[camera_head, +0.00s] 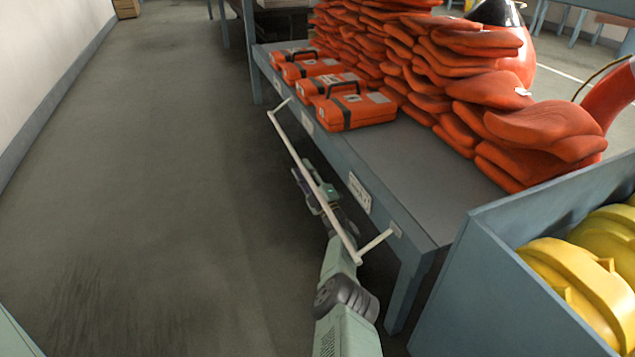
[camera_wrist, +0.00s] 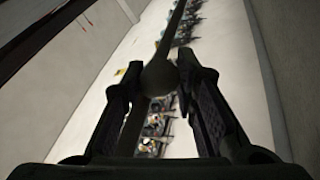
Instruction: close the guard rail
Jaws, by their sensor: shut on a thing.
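The guard rail (camera_head: 295,155) is a thin pale bar along the left side of the grey table (camera_head: 440,205). Two short end arms join it to the table edge, and it stands out from that edge over the aisle. My gripper (camera_head: 316,192) is at the middle part of the rail, partly hidden behind it. In the wrist view, the two dark fingers of my gripper (camera_wrist: 160,70) are shut on the rail (camera_wrist: 158,78), which runs up between them as a dark bar. The exact contact is in shadow.
Orange cases (camera_head: 355,111) stand along the table edge, with stacked orange bags (camera_head: 470,75) behind them. A blue-grey bin (camera_head: 500,270) with yellow items (camera_head: 580,285) stands at the lower right, close to my arm. The aisle floor (camera_head: 150,180) on the left is clear.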

